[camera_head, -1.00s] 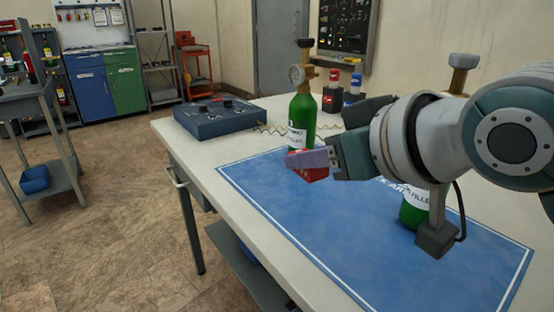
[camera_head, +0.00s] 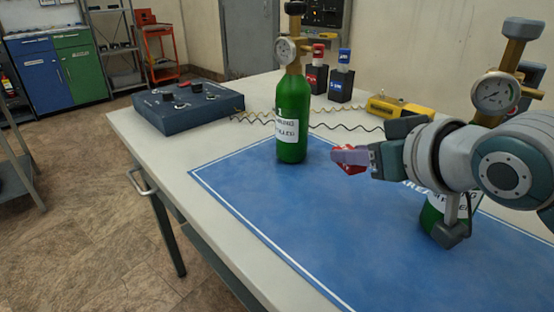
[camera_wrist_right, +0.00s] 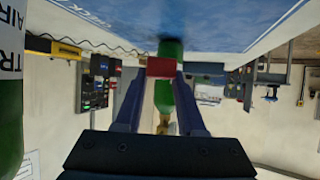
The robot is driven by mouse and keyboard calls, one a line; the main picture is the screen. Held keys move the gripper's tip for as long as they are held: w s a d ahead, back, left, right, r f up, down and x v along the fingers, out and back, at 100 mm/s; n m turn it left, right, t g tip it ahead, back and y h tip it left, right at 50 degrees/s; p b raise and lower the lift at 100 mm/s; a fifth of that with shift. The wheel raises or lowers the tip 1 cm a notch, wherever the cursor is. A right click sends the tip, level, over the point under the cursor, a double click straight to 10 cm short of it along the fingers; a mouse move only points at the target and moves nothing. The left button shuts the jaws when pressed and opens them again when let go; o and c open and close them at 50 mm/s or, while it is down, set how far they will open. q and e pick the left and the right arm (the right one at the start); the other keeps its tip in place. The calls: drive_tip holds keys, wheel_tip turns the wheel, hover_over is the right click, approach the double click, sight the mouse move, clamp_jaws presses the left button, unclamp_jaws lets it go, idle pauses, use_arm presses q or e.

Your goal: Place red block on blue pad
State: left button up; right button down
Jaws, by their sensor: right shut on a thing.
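My right gripper (camera_head: 350,158) is shut on the red block (camera_head: 346,170) and holds it above the blue pad (camera_head: 285,220), just right of the standing green cylinder. The fingers cover part of the block in the head view. In the right wrist view the red block (camera_wrist_right: 160,67) sits between the two fingertips of the right gripper (camera_wrist_right: 160,75), with the blue pad (camera_wrist_right: 215,35) beyond it in an upside-down picture. The blue pad is a large white-bordered area on the table. My left gripper is in neither view.
A green cylinder (camera_head: 292,110) with a gauge stands on the pad's far left part. A second one (camera_head: 434,216) is partly behind my right arm. The pad's front is clear.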

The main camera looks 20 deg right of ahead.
sight(346, 205)
wheel_tip(346, 205, down, 7)
drive_tip(key=shift+r+b, duration=0.15)
drive_tip(key=shift+b, duration=0.9)
drive_tip(key=c, duration=1)
unclamp_jaws()
drive_tip(key=shift+f, duration=0.2)
drive_tip(key=o, duration=0.5)
drive_tip(key=shift+r, duration=0.1)
